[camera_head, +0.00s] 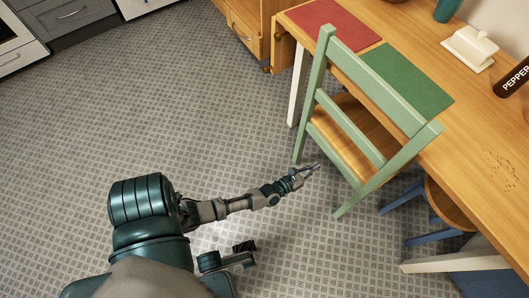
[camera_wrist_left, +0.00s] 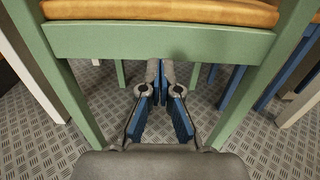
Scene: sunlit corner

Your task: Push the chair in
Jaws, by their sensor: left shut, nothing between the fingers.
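The chair (camera_head: 371,88) has a green frame and an orange-brown wooden seat (camera_head: 352,138). It stands upright at the long side of the wooden table, its slatted back toward me and its seat partly under the tabletop. My left gripper (camera_head: 313,168) is low behind the chair, near its back legs. In the left wrist view, the closed fingers (camera_wrist_left: 160,72) reach between the two back legs, just below the green rail (camera_wrist_left: 160,42) under the seat (camera_wrist_left: 170,10). Nothing is between the fingers. I cannot tell whether they touch the rail. I do not make out my right gripper.
The table (camera_head: 478,135) holds a red mat (camera_head: 330,22), a green mat (camera_head: 405,78), a white butter dish (camera_head: 468,48) and a pepper shaker (camera_head: 513,78). A blue stool with a wooden seat (camera_head: 450,205) stands right of the chair. The tiled floor (camera_head: 110,110) at left is clear.

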